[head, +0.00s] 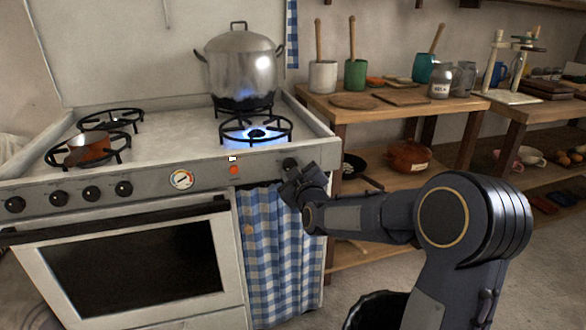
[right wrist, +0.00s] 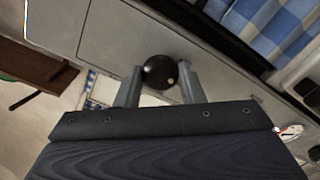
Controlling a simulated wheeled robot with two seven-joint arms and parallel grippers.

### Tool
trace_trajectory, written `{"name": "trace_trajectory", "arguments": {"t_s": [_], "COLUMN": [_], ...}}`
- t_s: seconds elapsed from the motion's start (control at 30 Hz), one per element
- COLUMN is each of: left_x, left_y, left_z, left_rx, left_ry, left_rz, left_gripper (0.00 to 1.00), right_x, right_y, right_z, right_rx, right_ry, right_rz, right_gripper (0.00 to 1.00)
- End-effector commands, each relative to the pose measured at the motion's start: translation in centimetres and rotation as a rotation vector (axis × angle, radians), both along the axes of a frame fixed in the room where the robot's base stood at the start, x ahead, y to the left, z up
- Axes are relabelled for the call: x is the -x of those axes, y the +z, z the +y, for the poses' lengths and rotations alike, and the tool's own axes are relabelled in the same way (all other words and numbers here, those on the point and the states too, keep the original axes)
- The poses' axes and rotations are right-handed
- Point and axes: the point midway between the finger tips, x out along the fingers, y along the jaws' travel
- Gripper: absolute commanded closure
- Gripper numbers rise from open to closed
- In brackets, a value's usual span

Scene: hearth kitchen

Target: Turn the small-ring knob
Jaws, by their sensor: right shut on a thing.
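The small-ring knob (head: 290,163) is a round black knob at the right end of the stove's front panel. In the right wrist view the knob (right wrist: 160,72) sits between the two fingers of my right gripper (right wrist: 158,85), which is shut on it. In the head view my right gripper (head: 297,178) reaches the knob from the lower right and hides part of it. The front right burner (head: 256,133) shows a blue flame. My left gripper is not in view.
A large lidded pot (head: 240,67) stands on the back right burner. A copper-coloured pan (head: 88,150) sits on the front left burner. Several other black knobs (head: 91,193) line the panel's left side. A checked curtain (head: 268,250) hangs below the knob. A wooden bench (head: 340,108) stands to the right.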

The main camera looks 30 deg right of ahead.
Motion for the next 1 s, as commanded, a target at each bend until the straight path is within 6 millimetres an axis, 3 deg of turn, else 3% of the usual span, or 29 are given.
{"name": "trace_trajectory", "arguments": {"t_s": [0.5, 1.0], "left_x": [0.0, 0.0], "left_y": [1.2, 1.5], "left_z": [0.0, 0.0], "left_rx": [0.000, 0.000], "left_ry": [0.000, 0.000], "left_rz": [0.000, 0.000], "left_gripper": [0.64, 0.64], "right_x": [0.0, 0.0], "right_y": [0.1, 0.0], "right_z": [0.0, 0.0], "right_rx": [0.395, 0.515], "right_ry": [0.001, 0.002], "right_rz": [0.096, 0.125], "right_gripper": [0.88, 0.88]}}
